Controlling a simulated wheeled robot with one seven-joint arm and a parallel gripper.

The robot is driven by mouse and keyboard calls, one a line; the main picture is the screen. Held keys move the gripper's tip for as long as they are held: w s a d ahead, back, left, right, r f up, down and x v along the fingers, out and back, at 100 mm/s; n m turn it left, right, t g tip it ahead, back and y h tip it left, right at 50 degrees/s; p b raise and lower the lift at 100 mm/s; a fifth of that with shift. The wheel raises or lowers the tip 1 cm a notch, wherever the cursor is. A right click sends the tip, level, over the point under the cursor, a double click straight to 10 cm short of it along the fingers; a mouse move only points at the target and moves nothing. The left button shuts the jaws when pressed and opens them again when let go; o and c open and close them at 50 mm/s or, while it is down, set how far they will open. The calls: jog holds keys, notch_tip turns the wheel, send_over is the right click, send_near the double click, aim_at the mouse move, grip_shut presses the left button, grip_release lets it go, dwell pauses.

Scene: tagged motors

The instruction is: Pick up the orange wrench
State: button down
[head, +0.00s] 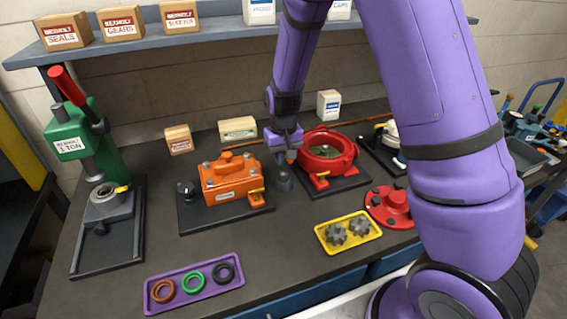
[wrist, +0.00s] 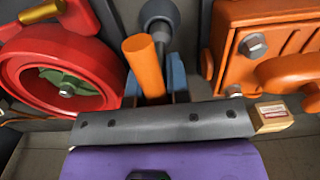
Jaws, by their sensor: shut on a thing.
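In the wrist view, an orange rod-like handle (wrist: 144,66), which looks like the orange wrench, stands between the blue-grey fingers of my gripper (wrist: 155,88). The gripper is shut on it. The wrench's other end is hidden behind the fingers and the grey palm. In the head view, my gripper (head: 289,155) is between the orange motor (head: 232,178) and the red round housing (head: 327,150). The wrench is not clearly visible there.
A green press (head: 85,140) stands at left. A purple tray (head: 194,287) with rings and a yellow tray (head: 348,232) with gears lie at the front. A red flanged part (head: 390,207) is near my arm. A shelf (head: 220,37) with boxes runs above the back.

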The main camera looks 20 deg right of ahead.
jog(key=s+d+r, duration=0.2)
jog(key=s+d, duration=0.1)
jog(key=s, duration=1.2)
jog(key=shift+s+d, duration=0.15)
jog(key=shift+s, duration=0.2)
jog(key=shift+r, duration=0.1)
jog(key=c, duration=1.6)
grip_release()
grip_shut()
